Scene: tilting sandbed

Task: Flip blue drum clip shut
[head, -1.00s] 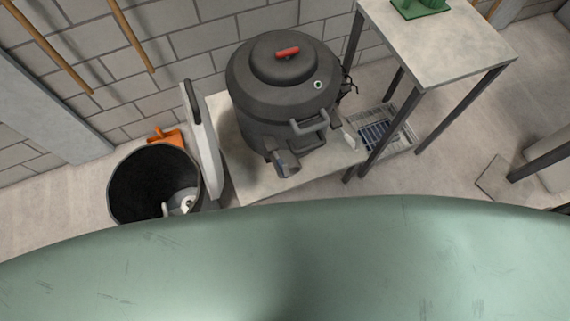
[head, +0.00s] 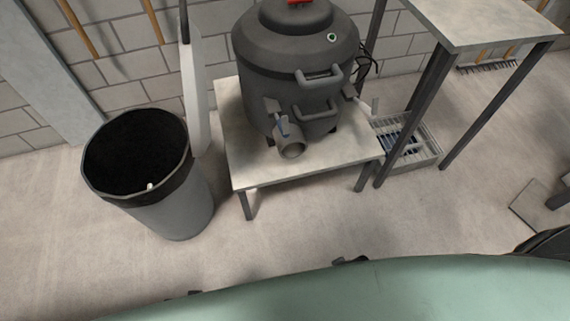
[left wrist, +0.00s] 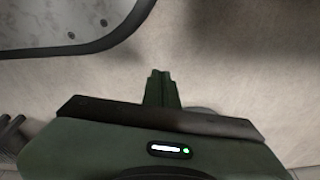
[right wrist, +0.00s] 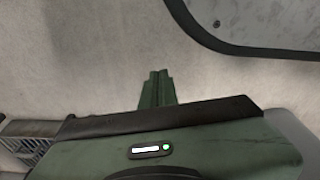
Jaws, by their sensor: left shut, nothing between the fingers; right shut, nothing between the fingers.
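No blue drum shows in any view, and I cannot make out a drum clip. My left gripper (left wrist: 161,76) is shut and empty in the left wrist view, over bare floor. My right gripper (right wrist: 156,76) is shut and empty in the right wrist view, also over bare floor. Neither gripper shows in the head view.
A lined bin (head: 172,212) stands left of the low bench (head: 305,171). A taller table (head: 480,22) is at the right, with a wire basket (head: 432,157) beside its leg. Open floor (head: 290,225) lies in front of the low bench.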

